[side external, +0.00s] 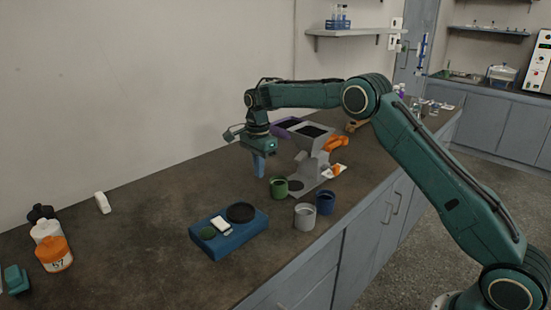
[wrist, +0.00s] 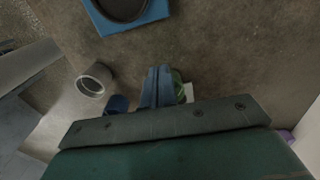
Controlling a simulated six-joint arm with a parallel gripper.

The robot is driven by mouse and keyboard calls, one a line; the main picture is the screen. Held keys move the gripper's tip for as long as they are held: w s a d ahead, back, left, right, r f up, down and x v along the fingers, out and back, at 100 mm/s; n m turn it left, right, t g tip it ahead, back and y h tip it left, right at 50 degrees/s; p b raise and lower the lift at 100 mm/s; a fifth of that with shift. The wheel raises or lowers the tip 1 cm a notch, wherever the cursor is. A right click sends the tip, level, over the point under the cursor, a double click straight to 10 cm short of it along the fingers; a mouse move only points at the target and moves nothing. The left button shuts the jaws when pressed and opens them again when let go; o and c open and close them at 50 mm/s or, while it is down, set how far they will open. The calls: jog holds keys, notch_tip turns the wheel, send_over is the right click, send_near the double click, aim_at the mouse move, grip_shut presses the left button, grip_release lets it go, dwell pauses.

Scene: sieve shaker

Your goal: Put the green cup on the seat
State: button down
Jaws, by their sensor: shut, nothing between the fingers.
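The green cup (side external: 278,189) stands upright on the bench, near the left end of the grey machine's base. In the wrist view, the green cup (wrist: 179,88) is partly hidden behind my fingers. My gripper (side external: 259,172) points down, shut and empty, just left of and above the cup; the blue fingers (wrist: 158,73) are together in the wrist view. A dark round spot (side external: 296,185) on the grey base, just right of the cup, looks like the seat. The grey machine (side external: 312,140) with its hopper rises behind it.
A grey cup (side external: 304,218) and a blue cup (side external: 326,202) stand to the right, near the bench's front edge. A blue device (side external: 235,238) with a black disc lies in front. Bottles (side external: 54,254) stand far left. The bench (side external: 150,235) is clear between.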

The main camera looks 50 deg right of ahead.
aim_at(286, 181)
notch_tip(286, 181, down, 10)
jog(key=shift+r, duration=0.1)
jog(key=shift+d, duration=1.1)
jog(key=shift+s+d+r, duration=0.1)
jog(key=shift+d, duration=0.8)
jog(key=d, duration=0.7)
jog(key=shift+s+d, duration=0.15)
jog(key=shift+d, duration=0.05)
jog(key=shift+a, duration=0.15)
